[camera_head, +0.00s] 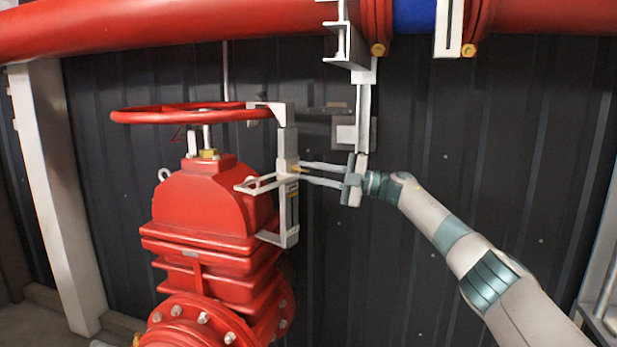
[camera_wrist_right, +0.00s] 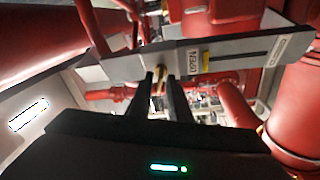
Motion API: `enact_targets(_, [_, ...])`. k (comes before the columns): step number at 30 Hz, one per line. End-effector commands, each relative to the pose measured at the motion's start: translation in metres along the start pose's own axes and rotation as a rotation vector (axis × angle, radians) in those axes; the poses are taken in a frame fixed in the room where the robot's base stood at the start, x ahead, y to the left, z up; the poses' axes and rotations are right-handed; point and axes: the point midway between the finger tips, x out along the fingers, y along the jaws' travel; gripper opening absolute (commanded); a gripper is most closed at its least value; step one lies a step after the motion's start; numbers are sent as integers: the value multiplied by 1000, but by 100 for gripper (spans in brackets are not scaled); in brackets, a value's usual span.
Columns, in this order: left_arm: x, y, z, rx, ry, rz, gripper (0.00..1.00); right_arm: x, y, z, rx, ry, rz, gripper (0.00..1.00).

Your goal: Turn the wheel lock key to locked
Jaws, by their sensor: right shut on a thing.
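The wheel lock (camera_head: 288,150) is a grey metal bracket on the right side of the red valve, its upper arm reaching the red handwheel (camera_head: 190,113). A small brass-coloured key (camera_wrist_right: 159,78) sticks out of the lock's face. My right gripper (camera_head: 300,171) reaches in from the right, its two fingers shut on the key; the fingers hide part of it in the right wrist view (camera_wrist_right: 160,76). Beside the key, that view shows a white label (camera_wrist_right: 193,60) that seems to read OPEN, upside down. My left gripper is out of view.
A large red pipe (camera_head: 170,25) crosses the top. A grey support bracket (camera_head: 363,115) hangs behind my right gripper. The red valve body (camera_head: 205,205) stands left of the lock. A white post (camera_head: 60,190) stands at the left. Dark ribbed wall lies behind.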

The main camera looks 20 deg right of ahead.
Motion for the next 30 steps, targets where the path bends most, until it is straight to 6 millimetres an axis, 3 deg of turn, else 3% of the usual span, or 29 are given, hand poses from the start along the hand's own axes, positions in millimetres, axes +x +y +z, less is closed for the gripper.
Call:
enact_targets(13, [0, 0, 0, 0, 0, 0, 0, 0, 1, 0, -283, 1, -119, 0])
enact_targets(30, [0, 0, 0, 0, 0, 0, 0, 0, 0, 0, -334, 1, -141, 0])
